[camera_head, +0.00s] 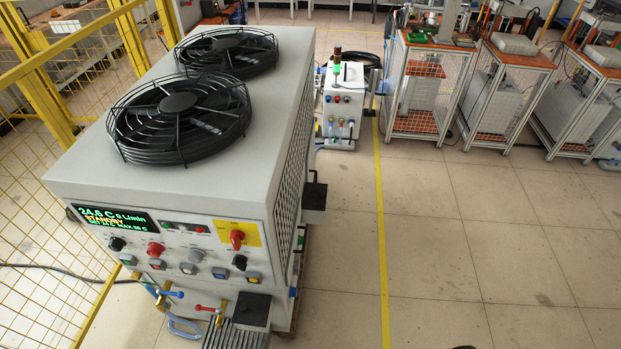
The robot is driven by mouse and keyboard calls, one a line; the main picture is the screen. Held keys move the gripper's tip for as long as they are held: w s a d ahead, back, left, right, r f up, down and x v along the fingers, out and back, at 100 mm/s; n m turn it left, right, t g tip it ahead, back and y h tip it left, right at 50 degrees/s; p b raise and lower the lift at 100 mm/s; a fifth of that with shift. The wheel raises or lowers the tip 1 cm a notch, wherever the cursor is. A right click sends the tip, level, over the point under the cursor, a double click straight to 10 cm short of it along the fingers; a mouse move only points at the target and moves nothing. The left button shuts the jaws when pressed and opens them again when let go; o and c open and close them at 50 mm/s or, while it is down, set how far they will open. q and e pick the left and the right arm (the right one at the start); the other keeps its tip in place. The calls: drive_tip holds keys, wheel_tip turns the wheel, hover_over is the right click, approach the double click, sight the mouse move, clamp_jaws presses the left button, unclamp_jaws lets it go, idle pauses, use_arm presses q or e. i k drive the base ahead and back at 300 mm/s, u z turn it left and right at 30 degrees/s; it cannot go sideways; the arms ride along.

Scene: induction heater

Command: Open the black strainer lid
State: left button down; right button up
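A large grey chiller cabinet (165,190) with two black fan grilles on top stands at the left. A square black lid-like plate (252,311) sits low at its front right corner, beside valves. A second black-topped box (314,195) is fixed on its right side. I cannot tell for certain which one is the strainer lid; both look closed. Neither of my grippers is in view.
The front panel has a lit display (115,219), a red rotary switch (237,238) and several knobs. Blue-handled (172,293) and red-handled (207,309) valves sit below. Yellow mesh fencing (45,215) closes the left. Tiled floor (470,260) on the right is clear.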

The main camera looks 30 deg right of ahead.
sight(314, 196)
drive_tip(key=z, duration=2.2)
drive_tip(key=i, duration=2.65)
drive_tip(key=u, duration=3.4)
